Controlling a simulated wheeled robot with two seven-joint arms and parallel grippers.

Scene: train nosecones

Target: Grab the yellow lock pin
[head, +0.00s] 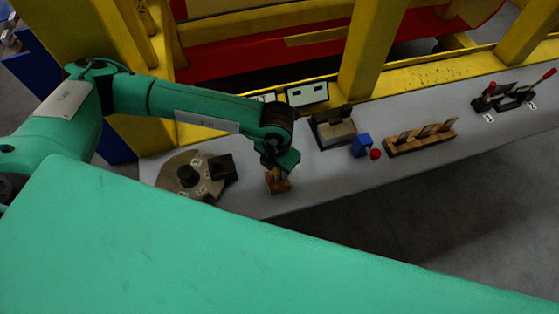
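My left gripper (275,168) points down at the end of the teal arm that comes in from the left. It is right over a small wooden block (278,182) near the front edge of the grey bench (340,182). I cannot make out a yellow lock pin; the gripper covers the top of the block, where a pin could be hidden. The fingers are too small and dark to tell whether they are open or shut. My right gripper is not in view.
Left of the block are a round grey disc (178,186) and a black box (222,167). To the right are a black-and-wood fixture (334,128), a blue block (361,146) with a red ball (375,154), a wooden rack (420,138) and red-handled levers (505,96). Yellow posts (370,45) stand behind.

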